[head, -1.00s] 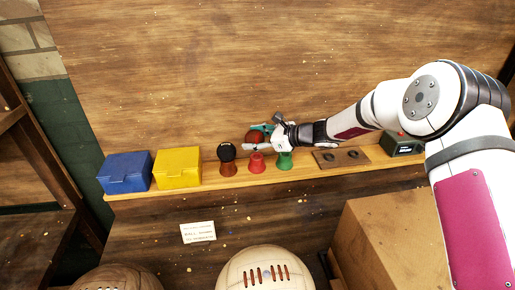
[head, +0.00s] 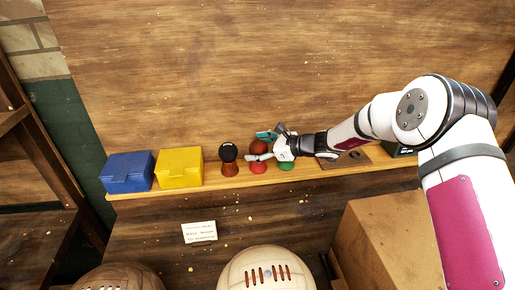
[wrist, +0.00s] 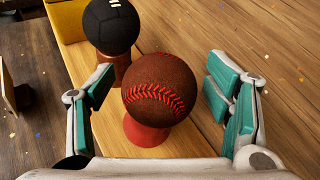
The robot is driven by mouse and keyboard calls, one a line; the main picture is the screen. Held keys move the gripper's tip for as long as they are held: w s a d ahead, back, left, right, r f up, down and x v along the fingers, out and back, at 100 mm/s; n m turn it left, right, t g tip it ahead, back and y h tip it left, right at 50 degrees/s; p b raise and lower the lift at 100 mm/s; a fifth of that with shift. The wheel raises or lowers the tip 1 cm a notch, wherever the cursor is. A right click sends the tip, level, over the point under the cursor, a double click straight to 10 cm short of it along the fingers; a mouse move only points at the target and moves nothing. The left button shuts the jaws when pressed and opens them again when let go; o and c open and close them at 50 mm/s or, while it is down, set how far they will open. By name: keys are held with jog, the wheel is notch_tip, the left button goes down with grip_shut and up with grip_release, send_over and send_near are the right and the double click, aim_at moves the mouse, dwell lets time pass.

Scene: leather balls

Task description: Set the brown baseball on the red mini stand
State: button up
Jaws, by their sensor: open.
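The brown baseball (wrist: 158,88) with red stitching rests on top of the red mini stand (wrist: 146,133) in the wrist view. In the head view the ball (head: 258,146) also shows above the red stand (head: 258,168). My gripper (wrist: 160,92) is open, its teal-padded fingers standing on either side of the ball with visible gaps. In the head view my gripper (head: 264,146) reaches in from the right at the ball. The gripper partly covers the ball there.
A black ball (head: 228,152) sits on a brown stand (head: 229,169) left of the red one. A green stand (head: 286,165) is just right, partly under my gripper. Yellow (head: 179,167) and blue (head: 127,172) boxes stand further left on the narrow shelf.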

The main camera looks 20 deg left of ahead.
jog(key=p+v, duration=0.2)
jog(key=v, duration=1)
jog(key=shift+p, duration=0.3)
jog(key=s+d+r+n+h, duration=0.6)
jog(key=s+d+r+n, duration=0.4)
jog(key=s+d+r, duration=0.7)
jog(key=s+d+r+n+t+h, duration=0.2)
jog(key=s+d+n+h, duration=0.1)
jog(key=s+d, duration=0.6)
jog(key=s+d+r+n+t+h, duration=0.2)
jog(key=s+d+r+n+h, duration=0.1)
jog(key=s+d, duration=0.6)
jog(key=s+n+h, duration=0.1)
jog(key=s, duration=0.2)
jog(key=shift+s+r, duration=0.2)
jog(key=shift+s, duration=0.15)
jog(key=shift+s+d, duration=0.1)
